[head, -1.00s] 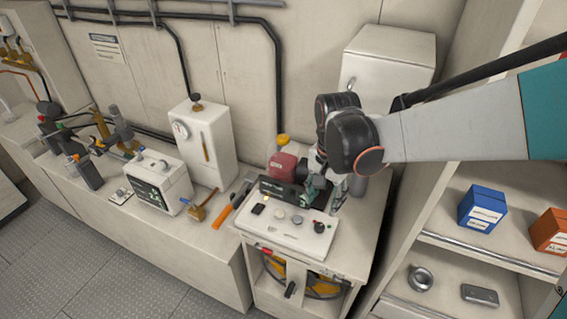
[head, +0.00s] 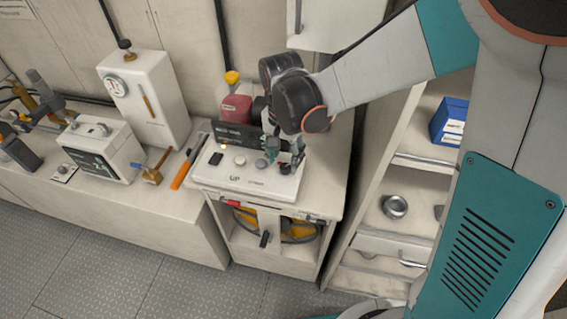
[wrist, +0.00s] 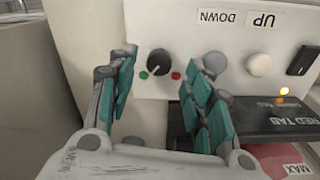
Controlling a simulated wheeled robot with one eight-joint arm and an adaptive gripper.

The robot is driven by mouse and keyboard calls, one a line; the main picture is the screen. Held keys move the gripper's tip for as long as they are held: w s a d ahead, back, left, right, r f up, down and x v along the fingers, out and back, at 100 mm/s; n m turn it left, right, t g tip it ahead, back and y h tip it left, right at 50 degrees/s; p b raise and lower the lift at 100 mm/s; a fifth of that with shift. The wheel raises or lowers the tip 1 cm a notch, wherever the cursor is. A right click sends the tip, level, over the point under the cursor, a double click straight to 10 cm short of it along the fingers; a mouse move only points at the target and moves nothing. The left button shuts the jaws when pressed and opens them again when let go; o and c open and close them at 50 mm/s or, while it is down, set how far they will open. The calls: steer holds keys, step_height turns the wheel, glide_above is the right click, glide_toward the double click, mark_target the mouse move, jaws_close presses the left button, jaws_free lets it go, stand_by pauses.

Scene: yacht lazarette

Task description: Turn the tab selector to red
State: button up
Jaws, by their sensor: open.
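The tab selector (wrist: 160,62) is a round black knob on a white control panel (wrist: 120,12). A green dot (wrist: 144,74) and a red dot (wrist: 176,76) flank its lower side in the wrist view. Its pale pointer mark appears to lean toward the green dot. My gripper (wrist: 170,58) is open, with one teal-padded finger on each side of the knob and visible gaps between. I cannot tell how far the fingertips are above the panel. In the head view my gripper (head: 285,152) is over the panel's right end. A dark display (wrist: 265,118) reads "RED TAB".
UP and DOWN labels mark a cream button (wrist: 259,65) and a grey button (wrist: 215,62). A black rocker switch (wrist: 303,60) and a lit amber lamp (wrist: 284,91) are nearby. A red container (head: 236,108) stands behind the panel. An orange-handled tool (head: 182,175) lies left of it.

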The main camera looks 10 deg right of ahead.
mark_target(285, 166)
steer(key=shift+f+b, duration=0.7)
steer(key=shift+f, duration=0.85)
steer(key=c, duration=1.1)
